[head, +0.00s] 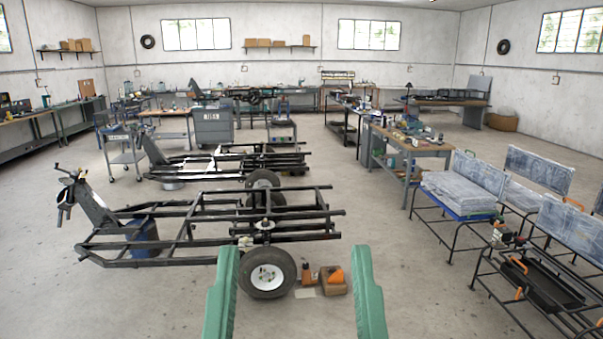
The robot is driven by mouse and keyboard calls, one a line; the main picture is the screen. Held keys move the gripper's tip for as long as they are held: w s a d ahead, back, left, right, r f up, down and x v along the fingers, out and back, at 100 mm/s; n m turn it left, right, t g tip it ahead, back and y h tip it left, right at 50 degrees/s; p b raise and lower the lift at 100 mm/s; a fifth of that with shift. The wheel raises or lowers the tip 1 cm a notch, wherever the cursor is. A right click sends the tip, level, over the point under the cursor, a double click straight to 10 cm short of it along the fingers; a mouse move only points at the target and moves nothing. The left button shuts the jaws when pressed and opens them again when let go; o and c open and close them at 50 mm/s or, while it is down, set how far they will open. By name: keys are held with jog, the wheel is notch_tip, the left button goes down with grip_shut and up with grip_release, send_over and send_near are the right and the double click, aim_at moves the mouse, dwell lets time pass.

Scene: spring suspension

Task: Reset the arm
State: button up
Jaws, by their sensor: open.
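My gripper (293,250) shows as two green fingers rising from the bottom edge of the head view. The fingers are wide apart and open, with nothing held between them. The rest of my arm is out of view. Beyond the fingers, a black tubular vehicle frame (190,222) stands on the floor at left and centre. Its near wheel (267,272), black with a white hub, appears between the fingers, close to the left one. I cannot tell how far the fingers are from the wheel.
A small brown box (333,283) with orange items lies right of the wheel. A second frame (225,165) stands behind. Padded seats on black tubes (465,185) and a workbench (408,148) stand at right. Bare floor (385,230) lies between. Benches line the walls.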

notch_tip(320, 180, up, 18)
jog(key=p, duration=1.3)
